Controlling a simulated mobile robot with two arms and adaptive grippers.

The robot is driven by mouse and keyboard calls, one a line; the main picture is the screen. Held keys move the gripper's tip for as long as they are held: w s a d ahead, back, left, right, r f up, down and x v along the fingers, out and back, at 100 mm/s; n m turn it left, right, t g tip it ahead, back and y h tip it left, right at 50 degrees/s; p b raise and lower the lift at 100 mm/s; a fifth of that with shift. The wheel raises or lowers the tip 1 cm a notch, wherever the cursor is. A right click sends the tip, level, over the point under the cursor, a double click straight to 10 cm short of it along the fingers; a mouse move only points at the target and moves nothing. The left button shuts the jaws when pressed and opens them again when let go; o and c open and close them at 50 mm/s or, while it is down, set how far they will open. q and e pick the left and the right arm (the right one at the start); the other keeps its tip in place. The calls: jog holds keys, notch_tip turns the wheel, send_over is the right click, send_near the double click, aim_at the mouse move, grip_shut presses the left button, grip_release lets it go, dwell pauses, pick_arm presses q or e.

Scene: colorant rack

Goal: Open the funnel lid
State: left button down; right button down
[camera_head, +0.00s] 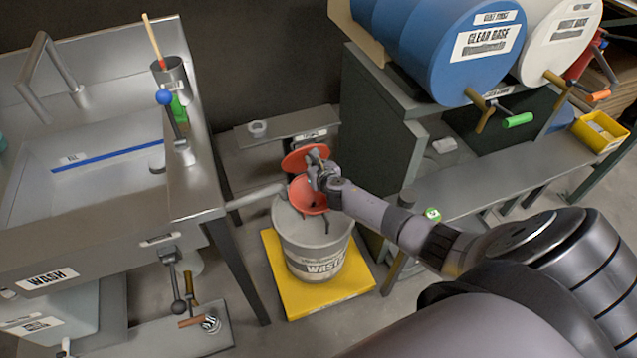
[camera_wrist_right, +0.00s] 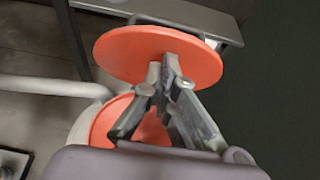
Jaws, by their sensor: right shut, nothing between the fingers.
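The orange-red funnel (camera_head: 306,199) sits in the top of the grey waste bucket (camera_head: 312,240). The round orange-red funnel lid (camera_head: 297,160) is raised and tilted above and behind the funnel mouth. In the right wrist view the lid (camera_wrist_right: 130,52) shows as a wide disc, with part of the funnel (camera_wrist_right: 104,118) below it. My right gripper (camera_head: 316,158) is at the lid, over the funnel. Its fingertips (camera_wrist_right: 163,68) are together with nothing between them, in front of the lid's face; I cannot tell whether they touch it. The lid's hinge is hidden. My left gripper is out of view.
The bucket stands on a yellow platform (camera_head: 345,299). A steel wash sink (camera_head: 110,190) is on the left, with a pipe (camera_head: 257,195) reaching toward the bucket. A shelf (camera_head: 500,165) and drums (camera_head: 450,50) with taps stand on the right.

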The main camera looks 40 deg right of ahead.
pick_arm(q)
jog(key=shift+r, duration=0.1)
pick_arm(e)
jog(key=shift+w+d+r, duration=0.1)
jog(key=shift+w+r, duration=0.2)
jog(key=shift+w, duration=0.15)
